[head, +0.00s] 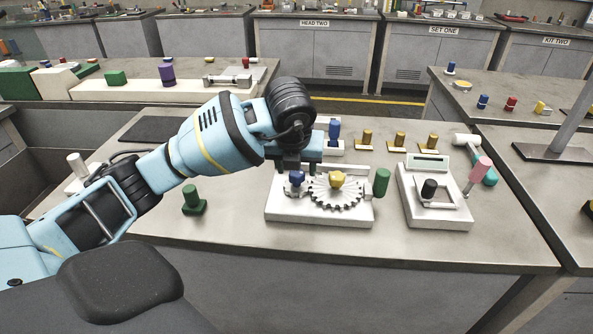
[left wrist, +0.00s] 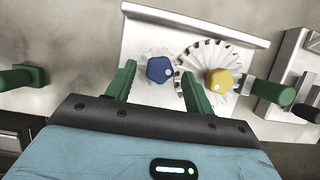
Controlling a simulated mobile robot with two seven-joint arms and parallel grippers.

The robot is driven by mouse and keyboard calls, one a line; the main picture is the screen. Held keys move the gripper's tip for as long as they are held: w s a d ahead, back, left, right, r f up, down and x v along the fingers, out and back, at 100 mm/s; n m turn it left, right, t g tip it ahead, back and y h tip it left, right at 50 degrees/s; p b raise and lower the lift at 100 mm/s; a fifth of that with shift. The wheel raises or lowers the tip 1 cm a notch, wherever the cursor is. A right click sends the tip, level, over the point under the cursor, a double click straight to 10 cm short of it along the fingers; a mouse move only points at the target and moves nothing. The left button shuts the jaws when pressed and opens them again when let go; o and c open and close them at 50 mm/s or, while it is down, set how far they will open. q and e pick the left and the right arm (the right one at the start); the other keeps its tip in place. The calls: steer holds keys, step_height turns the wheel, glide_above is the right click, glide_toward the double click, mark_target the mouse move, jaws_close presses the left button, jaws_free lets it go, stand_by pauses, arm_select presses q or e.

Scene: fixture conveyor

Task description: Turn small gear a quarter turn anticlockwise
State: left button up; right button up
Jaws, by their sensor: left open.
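The small gear (left wrist: 146,58) is pale and toothed, with a blue five-sided knob (left wrist: 160,69) on top. The knob also shows in the head view (head: 297,178). The large gear (head: 320,199) meshes beside it and carries a yellow knob (head: 337,179). Both sit on a white base plate (head: 290,214). My left gripper (left wrist: 158,72) is open, its green fingers on either side of the blue knob with gaps visible. In the head view it is just above the small gear, which it partly hides. My right gripper is in neither view.
A green handle (head: 382,182) stands at the base plate's right edge. A white fixture with a black knob (head: 429,188) is further right. A green knob (head: 192,198) stands to the left. Several brass pieces (head: 400,140) stand behind. The front table strip is clear.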

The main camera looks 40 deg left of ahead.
arm_select(q)
steer(key=v, duration=0.5)
stand_by(0.4)
